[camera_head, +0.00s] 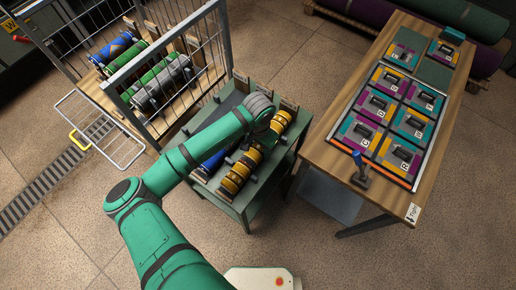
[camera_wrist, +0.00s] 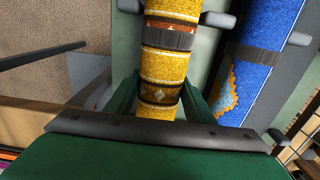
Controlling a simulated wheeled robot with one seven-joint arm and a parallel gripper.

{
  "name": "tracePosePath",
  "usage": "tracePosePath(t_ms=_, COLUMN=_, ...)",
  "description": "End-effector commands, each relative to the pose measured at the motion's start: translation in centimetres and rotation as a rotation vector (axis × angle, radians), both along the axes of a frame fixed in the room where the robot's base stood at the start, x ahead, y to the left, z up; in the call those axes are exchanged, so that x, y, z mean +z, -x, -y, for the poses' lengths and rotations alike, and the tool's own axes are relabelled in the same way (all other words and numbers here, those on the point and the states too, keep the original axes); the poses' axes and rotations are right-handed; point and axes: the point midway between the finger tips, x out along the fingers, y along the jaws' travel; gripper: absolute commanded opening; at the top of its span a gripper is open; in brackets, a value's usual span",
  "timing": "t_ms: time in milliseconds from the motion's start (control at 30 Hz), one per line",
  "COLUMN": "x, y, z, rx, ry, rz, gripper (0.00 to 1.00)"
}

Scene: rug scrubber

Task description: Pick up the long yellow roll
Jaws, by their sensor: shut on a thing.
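The long yellow roll (camera_head: 237,174) has brown, grey and orange bands. It lies lengthwise along the right side of the green cart (camera_head: 244,205), and I cannot tell whether it is touching its rests. In the wrist view the yellow roll (camera_wrist: 172,62) runs up between the two green fingers of my gripper (camera_wrist: 160,88). The gripper is shut around it, one finger on each side. In the head view my wrist hides the fingers and part of the roll.
A blue roll (camera_head: 214,160) lies left of the yellow one on the cart; it also shows in the wrist view (camera_wrist: 255,60). Grey pegs stand beside the rolls. A wooden table (camera_head: 334,160) with lettered panels is at the right. A wire cage trolley (camera_head: 152,84) with several rolls is at the left.

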Motion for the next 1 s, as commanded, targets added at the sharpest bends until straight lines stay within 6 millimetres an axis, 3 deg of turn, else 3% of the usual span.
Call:
tracePosePath(t_ms=267, x=3.2, y=-0.1, z=-0.5, rx=0.004, ry=-0.001, rz=0.004, gripper=0.17)
tracePosePath(t_ms=600, x=9.2, y=0.0, z=-5.7, rx=0.005, ry=-0.002, rz=0.004, gripper=0.17)
tracePosePath(t_ms=800, x=10.9, y=0.1, z=-10.2, rx=0.007, ry=-0.002, rz=0.003, gripper=0.17)
tracePosePath(t_ms=1000, x=12.1, y=0.1, z=-12.9, rx=0.004, ry=-0.001, rz=0.002, gripper=0.17)
